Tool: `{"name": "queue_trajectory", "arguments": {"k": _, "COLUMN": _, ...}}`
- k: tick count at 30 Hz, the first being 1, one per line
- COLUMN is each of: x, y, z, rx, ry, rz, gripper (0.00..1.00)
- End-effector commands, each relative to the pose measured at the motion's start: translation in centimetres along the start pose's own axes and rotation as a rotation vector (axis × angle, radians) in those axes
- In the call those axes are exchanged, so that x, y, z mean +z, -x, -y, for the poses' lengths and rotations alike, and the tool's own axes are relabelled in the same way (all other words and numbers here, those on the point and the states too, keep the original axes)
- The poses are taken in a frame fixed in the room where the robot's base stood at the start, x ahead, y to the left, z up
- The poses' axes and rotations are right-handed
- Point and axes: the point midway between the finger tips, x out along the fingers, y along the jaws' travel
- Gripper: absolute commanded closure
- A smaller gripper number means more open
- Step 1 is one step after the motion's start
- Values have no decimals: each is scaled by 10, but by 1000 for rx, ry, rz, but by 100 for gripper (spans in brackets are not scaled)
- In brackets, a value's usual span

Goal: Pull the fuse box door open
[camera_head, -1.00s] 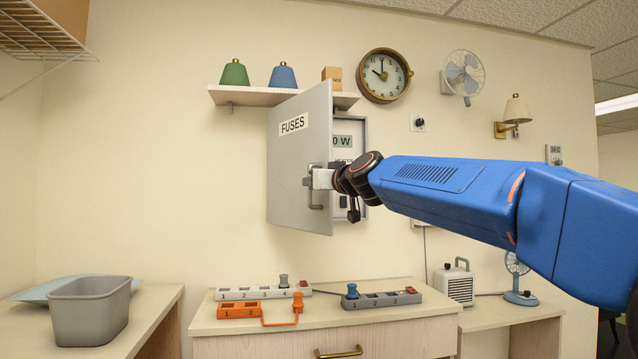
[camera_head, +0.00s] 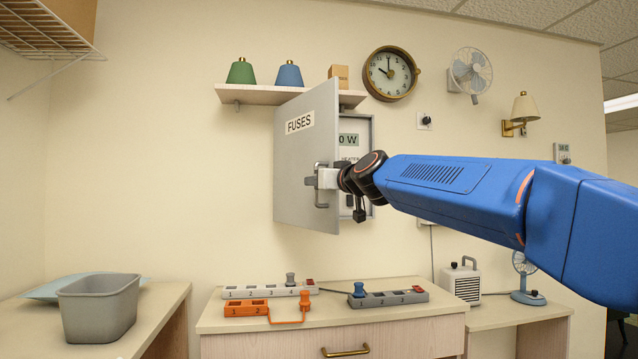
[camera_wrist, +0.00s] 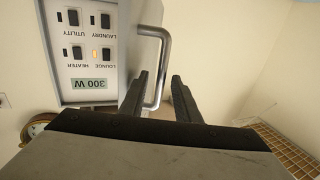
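The grey fuse box door (camera_head: 295,185), labelled FUSES, stands partly open, its free edge swung out from the wall. My gripper (camera_head: 312,180) is at the handle. Its two fingers (camera_wrist: 159,78) stand apart on either side of the bar, with a visible gap.
A shelf (camera_head: 257,96) with two lampshades and a small box is just above the door. Below are a cabinet (camera_head: 230,322) with power strips and a grey tub (camera_head: 98,310) at left. The wall left of the door is clear.

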Motion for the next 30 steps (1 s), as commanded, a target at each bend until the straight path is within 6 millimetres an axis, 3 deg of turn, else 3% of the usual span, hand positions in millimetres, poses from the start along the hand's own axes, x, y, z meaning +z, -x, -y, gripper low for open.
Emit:
{"name": "queue_trajectory", "arguments": {"k": 8, "x": -2, "y": 27, "z": 0, "rx": 1, "ry": -1, "rz": -2, "gripper": 71}}
{"name": "queue_trajectory", "arguments": {"k": 30, "x": 0, "y": 150, "z": 0, "rx": 0, "ry": -1, "rz": -1, "gripper": 71}}
